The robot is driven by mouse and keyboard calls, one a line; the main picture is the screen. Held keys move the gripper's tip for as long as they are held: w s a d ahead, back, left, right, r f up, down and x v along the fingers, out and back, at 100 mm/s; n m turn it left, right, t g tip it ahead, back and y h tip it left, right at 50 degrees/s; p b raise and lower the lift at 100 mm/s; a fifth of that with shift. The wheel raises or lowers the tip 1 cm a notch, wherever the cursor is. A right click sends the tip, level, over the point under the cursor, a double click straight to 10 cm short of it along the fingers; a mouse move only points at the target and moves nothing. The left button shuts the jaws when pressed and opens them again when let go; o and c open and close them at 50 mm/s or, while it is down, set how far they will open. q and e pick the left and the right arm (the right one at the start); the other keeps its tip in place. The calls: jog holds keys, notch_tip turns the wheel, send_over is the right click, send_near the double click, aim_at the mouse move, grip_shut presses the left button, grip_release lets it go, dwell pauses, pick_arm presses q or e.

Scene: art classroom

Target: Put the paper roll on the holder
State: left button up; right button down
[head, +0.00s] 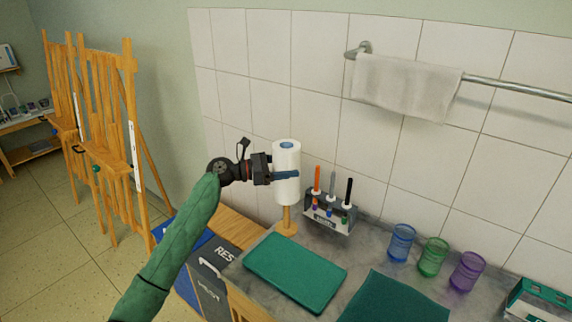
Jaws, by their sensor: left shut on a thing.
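The white paper roll (288,190) is upright in the head view, with a blue-looking core at its top end. My left gripper (284,174) is shut on it from the left, with one finger across the front of the roll. The wooden holder (287,225) stands on the counter straight below the roll. Its round base and the lower part of its post show under the roll, which is clear of the base. Whether the post's upper part is inside the roll is hidden. My right gripper is not in view.
A rack (330,217) with several tools stands close to the right of the holder. A green board (295,271) lies in front. Blue (401,243), green (433,257) and purple (467,271) cups stand further right. The tiled wall (240,90) is close behind.

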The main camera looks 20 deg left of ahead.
pick_arm(q)
jog(key=shift+f, duration=0.35)
dwell(0.3)
jog(key=shift+f, duration=0.35)
jog(key=shift+f, duration=0.35)
jog(key=shift+f+b, duration=0.4)
jog(key=shift+f, duration=0.3)
jog(key=shift+f, duration=1.05)
jog(key=shift+f+b, duration=0.35)
jog(key=shift+f, duration=0.35)
jog(key=shift+f, duration=0.25)
jog(key=shift+f+b, duration=0.7)
jog(key=shift+f, duration=1.05)
